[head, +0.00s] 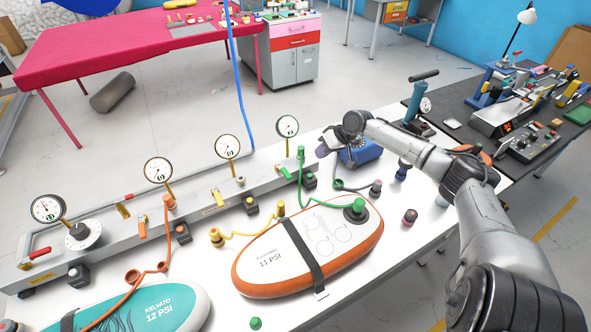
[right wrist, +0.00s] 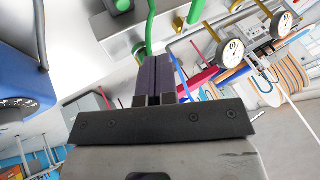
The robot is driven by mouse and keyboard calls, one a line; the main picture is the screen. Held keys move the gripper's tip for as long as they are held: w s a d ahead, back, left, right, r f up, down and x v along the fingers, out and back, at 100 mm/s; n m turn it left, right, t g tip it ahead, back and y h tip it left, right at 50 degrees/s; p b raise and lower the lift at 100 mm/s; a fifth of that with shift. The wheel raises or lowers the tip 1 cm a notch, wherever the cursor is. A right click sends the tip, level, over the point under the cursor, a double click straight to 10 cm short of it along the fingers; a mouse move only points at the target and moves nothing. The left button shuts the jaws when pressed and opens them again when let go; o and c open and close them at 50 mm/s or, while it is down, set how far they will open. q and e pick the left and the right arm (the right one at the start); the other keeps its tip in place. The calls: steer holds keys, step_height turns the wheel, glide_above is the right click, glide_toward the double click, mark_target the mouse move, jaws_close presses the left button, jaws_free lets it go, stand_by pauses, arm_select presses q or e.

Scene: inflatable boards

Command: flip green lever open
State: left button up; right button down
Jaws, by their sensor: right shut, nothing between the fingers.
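A green piece that looks like this lever shows at the top of the right wrist view (right wrist: 196,11). My right gripper (head: 321,150) is just to the right of the lever, apart from it as far as I can tell. In the right wrist view its dark fingers (right wrist: 154,78) are together with nothing between them. My left gripper is not in view.
A green hose (head: 300,188) runs from the manifold to the orange-edged board (head: 262,288). A blue box (head: 361,152) is close to my right gripper. Several gauges, including the rightmost (head: 287,126), rise along the manifold. A teal board (head: 180,300) lies at front left.

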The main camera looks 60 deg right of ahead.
mark_target(283, 170)
steer(key=b+x, duration=0.1)
steer(key=x, duration=0.7)
steer(key=shift+w+a+f+b, duration=0.1)
steer(key=shift+w+b, duration=0.05)
steer(key=shift+b, duration=0.15)
steer(key=shift+w+a+f, duration=0.1)
steer(key=shift+w+a, duration=0.45)
steer(key=shift+a, duration=0.35)
steer(key=shift+w+a+f, duration=0.1)
steer(key=shift+w+a, duration=0.45)
steer(key=shift+a, duration=0.35)
